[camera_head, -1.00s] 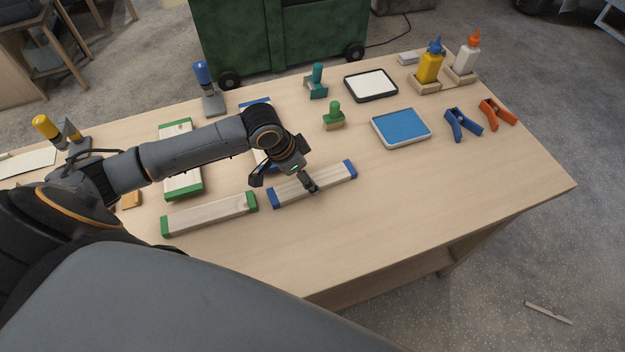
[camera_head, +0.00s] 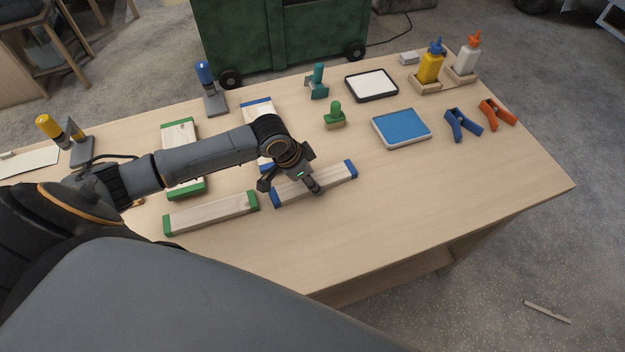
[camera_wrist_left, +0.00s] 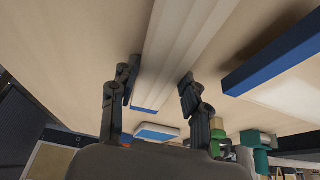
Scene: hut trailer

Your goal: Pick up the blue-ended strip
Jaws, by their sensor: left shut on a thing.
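The blue-ended strip (camera_head: 338,178) is pale wood with a blue cap at each end. It lies near the front of the table, slanting up to the right. My left gripper (camera_head: 316,190) is over its middle, pointing down, and is shut on it. In the left wrist view the strip (camera_wrist_left: 185,40) runs between the two fingers (camera_wrist_left: 158,82), its far blue end showing beyond them. The gripper hides part of the strip's middle in the head view. My right gripper is not in view.
A green-ended strip (camera_head: 212,213) lies just left. Behind my arm are a green-ended board (camera_head: 180,132) and a wider blue-ended board (camera_head: 257,108), partly hidden. A blue pad (camera_head: 401,127), a green stamp (camera_head: 334,116) and clamps (camera_head: 463,126) stand beyond. The front right table (camera_head: 450,190) is clear.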

